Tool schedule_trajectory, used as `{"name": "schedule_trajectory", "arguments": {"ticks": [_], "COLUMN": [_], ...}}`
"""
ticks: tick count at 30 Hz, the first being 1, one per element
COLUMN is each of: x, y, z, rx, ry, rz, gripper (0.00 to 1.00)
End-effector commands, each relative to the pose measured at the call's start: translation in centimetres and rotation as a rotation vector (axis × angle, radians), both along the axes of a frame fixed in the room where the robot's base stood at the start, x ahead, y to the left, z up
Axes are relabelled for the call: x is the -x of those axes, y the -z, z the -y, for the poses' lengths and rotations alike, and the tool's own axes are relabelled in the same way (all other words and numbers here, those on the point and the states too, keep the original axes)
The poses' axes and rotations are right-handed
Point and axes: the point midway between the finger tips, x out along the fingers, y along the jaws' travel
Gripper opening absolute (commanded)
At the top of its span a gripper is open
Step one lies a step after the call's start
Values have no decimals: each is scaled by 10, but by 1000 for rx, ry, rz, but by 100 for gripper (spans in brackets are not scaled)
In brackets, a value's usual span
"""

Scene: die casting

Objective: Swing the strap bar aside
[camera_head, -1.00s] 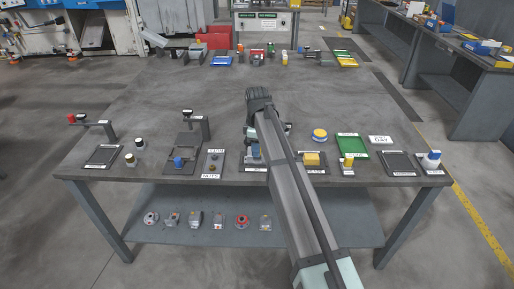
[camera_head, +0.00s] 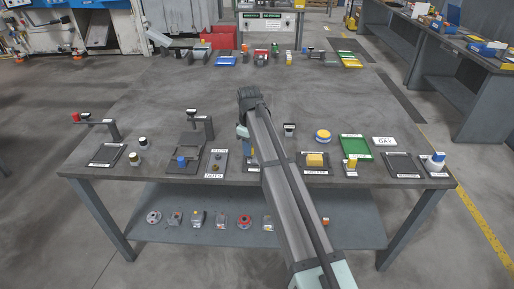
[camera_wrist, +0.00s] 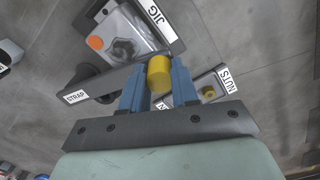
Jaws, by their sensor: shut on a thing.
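My gripper (camera_wrist: 159,82) has its two blue fingers closed around a yellow cylindrical knob (camera_wrist: 159,72) in the wrist view. The knob sits at the end of a dark strap bar (camera_wrist: 112,80) with a STRAP label at its other end. The bar lies along the lower edge of the jig (camera_wrist: 150,18), whose light plate carries a metal part (camera_wrist: 122,48) and an orange spot (camera_wrist: 96,43). In the head view my arm covers the fingers, the knob and most of the jig.
The nuts tray (camera_wrist: 222,79) lies close to the right of my fingers in the wrist view; it also shows in the head view (camera_head: 217,163). The middle of the table (camera_head: 200,85) is clear.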

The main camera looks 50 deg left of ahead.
Motion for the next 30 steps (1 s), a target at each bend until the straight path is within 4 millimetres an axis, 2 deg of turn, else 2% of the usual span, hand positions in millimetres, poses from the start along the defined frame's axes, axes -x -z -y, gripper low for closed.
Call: {"name": "schedule_trajectory", "arguments": {"ticks": [13, 23, 30], "x": [18, 15, 4], "y": [0, 0, 0], "z": [-63, -109, -140], "rx": [1, 1, 0], "ry": [421, 734, 957], "rz": [-1, -1, -1], "gripper": [0, 0, 0]}}
